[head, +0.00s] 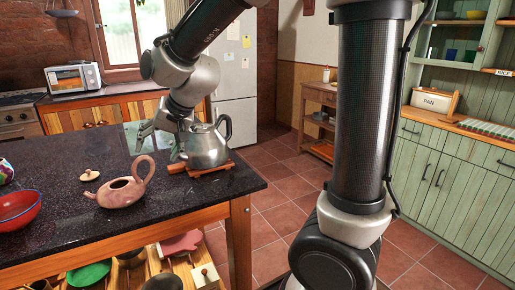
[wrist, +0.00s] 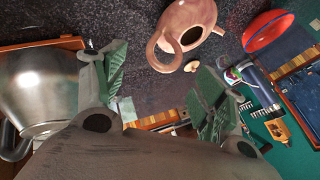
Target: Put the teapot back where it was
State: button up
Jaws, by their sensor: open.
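A pinkish clay teapot (head: 123,190) stands upright on the dark speckled table (head: 60,155), its top open and its handle toward the right. It also shows at the top of the wrist view (wrist: 188,22). A small pale lid (head: 89,175) lies on the table behind it, and in the wrist view (wrist: 192,66). My gripper (head: 157,146) is open and empty, behind the clay teapot and close beside the left of the metal kettle. In the wrist view its fingers (wrist: 158,92) are spread apart with nothing between them. Whether it touches the kettle I cannot tell.
The metal kettle (head: 207,146) sits on a wooden trivet (head: 210,172) near the table's right end. A red bowl (head: 18,208) and a patterned item (head: 5,171) stand at the left. A shelf below holds several dishes. The table's middle has free room.

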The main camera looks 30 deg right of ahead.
jog(key=s+d+r+n+g+h, duration=0.1)
jog(key=s+d+h, duration=0.1)
jog(key=s+d, duration=1)
jog(key=s+d+r+n+h, duration=0.1)
jog(key=s+d+h, duration=0.1)
jog(key=s+d, duration=1.1)
jog(key=shift+r+n+g, duration=0.3)
jog(key=shift+n+g, duration=0.1)
